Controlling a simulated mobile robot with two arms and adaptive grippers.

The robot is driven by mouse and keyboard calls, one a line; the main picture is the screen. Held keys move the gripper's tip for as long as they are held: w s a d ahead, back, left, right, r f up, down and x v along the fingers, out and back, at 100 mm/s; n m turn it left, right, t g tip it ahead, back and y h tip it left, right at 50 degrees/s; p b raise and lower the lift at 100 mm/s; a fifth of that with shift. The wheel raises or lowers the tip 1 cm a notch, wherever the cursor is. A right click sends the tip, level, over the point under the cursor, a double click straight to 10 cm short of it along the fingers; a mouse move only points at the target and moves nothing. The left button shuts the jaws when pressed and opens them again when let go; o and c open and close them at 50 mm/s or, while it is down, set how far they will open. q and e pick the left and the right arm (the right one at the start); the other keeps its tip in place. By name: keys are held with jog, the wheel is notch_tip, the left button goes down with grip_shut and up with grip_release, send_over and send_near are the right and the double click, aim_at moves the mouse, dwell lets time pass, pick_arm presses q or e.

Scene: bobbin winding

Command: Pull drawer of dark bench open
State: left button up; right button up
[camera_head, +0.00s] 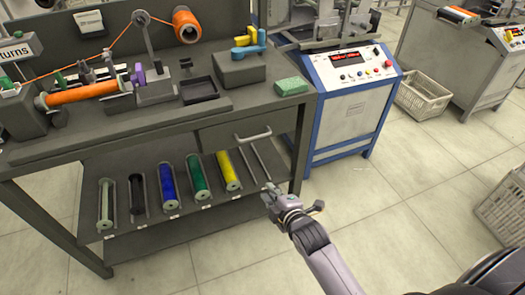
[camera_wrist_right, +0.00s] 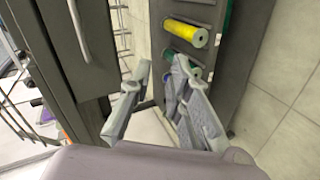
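The dark bench (camera_head: 150,121) stands at the left in the head view. Its drawer (camera_head: 218,136) is under the right part of the top, and its front looks about flush with the bench. The drawer's light bar handle (camera_head: 253,135) runs across the front. In the right wrist view the handle (camera_wrist_right: 78,30) is at the upper left, outside the fingers. My right gripper (camera_head: 272,192) is below and a little right of the handle, apart from it. Its two fingers (camera_wrist_right: 161,72) are spread with nothing held between them. My left gripper is not in view.
A lower shelf (camera_head: 150,222) holds several coloured bobbins; the yellow one (camera_wrist_right: 187,33) shows beyond my fingers. A blue and white control cabinet (camera_head: 345,110) stands right of the bench. The winder, black tray (camera_head: 198,90) and green block (camera_head: 291,87) are on top.

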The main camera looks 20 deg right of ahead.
aim_at(256, 138)
notch_tip(256, 138, up, 9)
jog(key=d+n+t+b, duration=0.2)
jog(key=n, duration=0.1)
pick_arm(q)
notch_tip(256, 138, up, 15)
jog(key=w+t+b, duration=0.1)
jog(key=b, duration=0.2)
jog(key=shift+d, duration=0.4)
pick_arm(e)
jog(key=shift+t, duration=0.3)
jog(key=shift+r+x, duration=0.15)
jog(key=shift+x, duration=2.8)
jog(key=shift+r+x, duration=0.15)
jog(key=shift+x, duration=2.8)
jog(key=shift+r+x, duration=0.2)
jog(key=shift+x, duration=2.75)
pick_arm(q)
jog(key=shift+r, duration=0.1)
pick_arm(e)
jog(key=shift+w, duration=0.1)
grip_shut()
